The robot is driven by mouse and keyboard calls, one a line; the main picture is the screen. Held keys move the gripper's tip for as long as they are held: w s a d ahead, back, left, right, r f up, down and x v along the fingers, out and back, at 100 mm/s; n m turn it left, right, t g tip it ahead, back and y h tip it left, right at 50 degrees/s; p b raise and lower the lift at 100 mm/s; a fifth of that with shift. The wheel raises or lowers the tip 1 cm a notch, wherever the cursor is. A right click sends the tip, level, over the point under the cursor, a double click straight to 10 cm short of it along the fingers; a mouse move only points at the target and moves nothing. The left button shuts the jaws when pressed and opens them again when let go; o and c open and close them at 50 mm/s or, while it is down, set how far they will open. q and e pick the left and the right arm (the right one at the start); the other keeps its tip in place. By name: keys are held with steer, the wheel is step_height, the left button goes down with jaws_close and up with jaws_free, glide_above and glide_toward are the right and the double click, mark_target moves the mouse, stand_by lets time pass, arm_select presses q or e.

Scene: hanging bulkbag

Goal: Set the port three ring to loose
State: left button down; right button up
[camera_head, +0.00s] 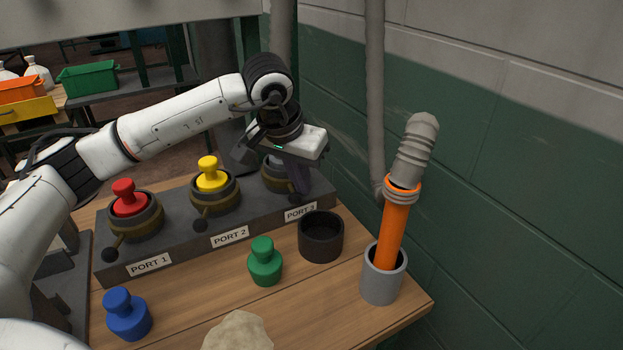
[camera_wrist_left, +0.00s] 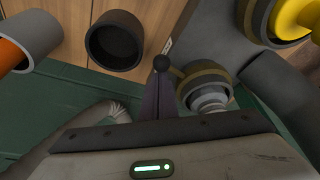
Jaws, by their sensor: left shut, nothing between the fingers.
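The port three ring (camera_wrist_left: 205,84) is a dark band with a brass tone around a grey fitting (camera_wrist_left: 210,100). In the head view the port 3 ring (camera_head: 274,182) is partly hidden behind my left gripper (camera_head: 302,192). A black ball knob (camera_wrist_left: 162,63) shows beside the ring in the left wrist view, at the tips of my left gripper (camera_wrist_left: 160,78). The gripper's fingers are shut together and empty, pointing down at the port. I cannot tell whether they touch the knob. The PORT 3 label (camera_head: 300,212) is on the block's front. My right gripper is not in view.
Port 1 holds a red plug (camera_head: 128,197) and port 2 a yellow plug (camera_head: 211,175). A green plug (camera_head: 265,263), a blue plug (camera_head: 127,313), a black cup (camera_head: 321,238) and a grey holder (camera_head: 383,276) with an orange tool (camera_head: 394,230) stand on the table. A wall is at right.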

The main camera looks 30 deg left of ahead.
arm_select(q)
steer(key=shift+s+a+f+b, duration=0.1)
steer(key=shift+s+a+b, duration=0.25)
steer(key=shift+s+a, duration=0.7)
steer(key=shift+s, duration=0.1)
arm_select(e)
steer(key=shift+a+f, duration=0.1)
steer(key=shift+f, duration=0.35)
arm_select(q)
steer(key=shift+s+a, duration=0.1)
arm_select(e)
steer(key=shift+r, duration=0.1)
arm_select(q)
steer(key=w+d+r, duration=0.2)
steer(key=w+d, duration=0.1)
step_height(320, 180, up, 8)
steer(key=s+a+p, duration=0.1)
steer(key=s+a, duration=0.1)
steer(key=shift+s+a+r, duration=0.15)
steer(key=shift+a+r, duration=0.05)
steer(key=shift+a, duration=0.05)
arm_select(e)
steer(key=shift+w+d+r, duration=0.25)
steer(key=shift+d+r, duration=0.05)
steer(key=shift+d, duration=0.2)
